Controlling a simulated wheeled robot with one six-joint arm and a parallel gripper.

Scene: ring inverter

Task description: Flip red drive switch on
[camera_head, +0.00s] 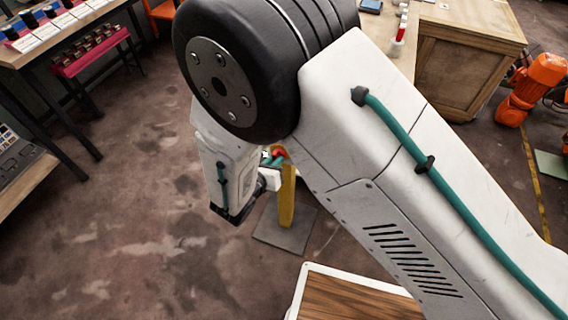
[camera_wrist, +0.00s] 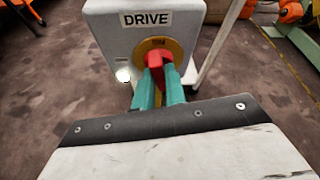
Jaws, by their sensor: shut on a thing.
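The red drive switch (camera_wrist: 153,58) is a red knob on a yellow round plate (camera_wrist: 174,50), on a grey box (camera_wrist: 104,32) labelled DRIVE in the wrist view. My gripper (camera_wrist: 158,72) has two teal fingers, shut on the red knob from the front. Their tips hide part of the knob. In the head view, a bit of red (camera_head: 279,153) shows beside my gripper (camera_head: 268,160), on top of a yellow post (camera_head: 287,195) with a grey base plate. My arm hides most of the box there.
A white-rimmed wooden top (camera_head: 350,290) stands in front of the post. Tables with boxes and small items (camera_head: 50,30) stand at the upper left. A wooden crate (camera_head: 465,65) and an orange robot arm (camera_head: 535,85) are at the right. A white light glows on the box's lower left (camera_wrist: 123,75).

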